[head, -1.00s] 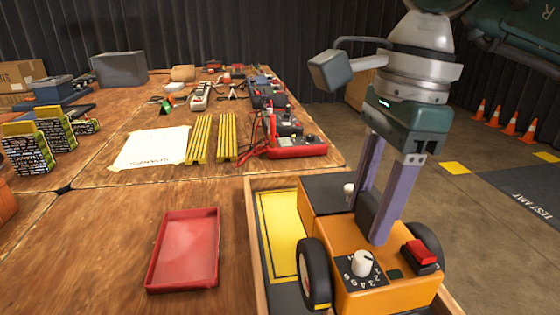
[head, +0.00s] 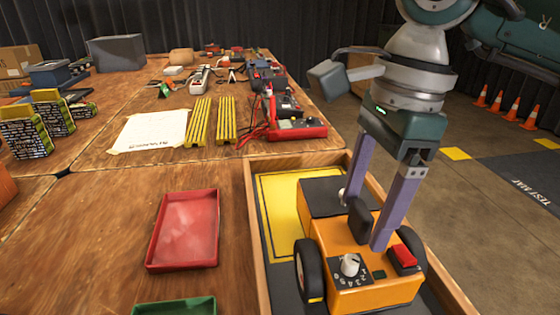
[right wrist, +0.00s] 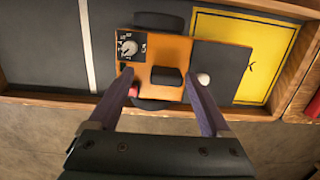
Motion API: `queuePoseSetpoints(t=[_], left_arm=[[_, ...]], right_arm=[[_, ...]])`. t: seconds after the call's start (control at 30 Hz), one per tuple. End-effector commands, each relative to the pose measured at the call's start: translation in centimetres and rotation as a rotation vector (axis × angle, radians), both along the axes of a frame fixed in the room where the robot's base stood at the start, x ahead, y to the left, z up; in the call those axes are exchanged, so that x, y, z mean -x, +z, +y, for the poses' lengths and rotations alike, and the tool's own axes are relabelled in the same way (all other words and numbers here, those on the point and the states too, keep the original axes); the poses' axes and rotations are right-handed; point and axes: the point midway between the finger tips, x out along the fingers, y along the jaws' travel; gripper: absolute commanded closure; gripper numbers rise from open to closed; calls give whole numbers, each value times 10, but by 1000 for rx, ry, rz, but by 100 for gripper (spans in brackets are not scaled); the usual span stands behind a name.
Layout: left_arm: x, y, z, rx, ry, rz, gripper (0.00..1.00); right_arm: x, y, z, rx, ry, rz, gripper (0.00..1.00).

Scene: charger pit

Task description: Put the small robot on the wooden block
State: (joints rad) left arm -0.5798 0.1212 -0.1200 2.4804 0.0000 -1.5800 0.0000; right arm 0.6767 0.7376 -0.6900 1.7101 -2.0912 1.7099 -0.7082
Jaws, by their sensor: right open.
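The small robot (head: 335,255) is an orange box with black wheels, a dark rear part, a white dial and a red switch. It sits in a wood-rimmed pit at the table's right side. It also shows in the right wrist view (right wrist: 178,50). My right gripper (head: 364,226) points down over it, open. Its two purple fingers stand on either side of the black grip (right wrist: 167,76) on top, with gaps between. In the head view the near finger partly hides the robot's top. I cannot make out the wooden block for certain. My left gripper is not in view.
The pit's wooden rim (head: 253,225) surrounds a yellow pad (head: 277,207). A red tray (head: 183,228) and a green tray (head: 175,307) lie to the left. Yellow rails (head: 198,122) and a red device (head: 298,130) lie farther back. Table around the red tray is clear.

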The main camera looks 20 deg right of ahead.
Motion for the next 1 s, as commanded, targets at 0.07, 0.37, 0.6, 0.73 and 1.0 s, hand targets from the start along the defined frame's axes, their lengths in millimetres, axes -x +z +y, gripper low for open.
queuePoseSetpoints(t=[0.07, 0.37, 0.6, 0.73, 1.0], left_arm=[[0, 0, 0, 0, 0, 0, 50], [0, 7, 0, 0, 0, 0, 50], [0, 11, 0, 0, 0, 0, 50], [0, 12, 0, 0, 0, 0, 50], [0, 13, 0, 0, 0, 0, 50]], right_arm=[[0, 0, 0, 0, 0, 0, 18], [-1, 30, -4, 2, -1, -7, 18], [1, 85, -10, 1, -2, -6, 18], [2, 107, -12, 0, 0, -4, 18], [3, 123, -14, 0, -1, 0, 18]])
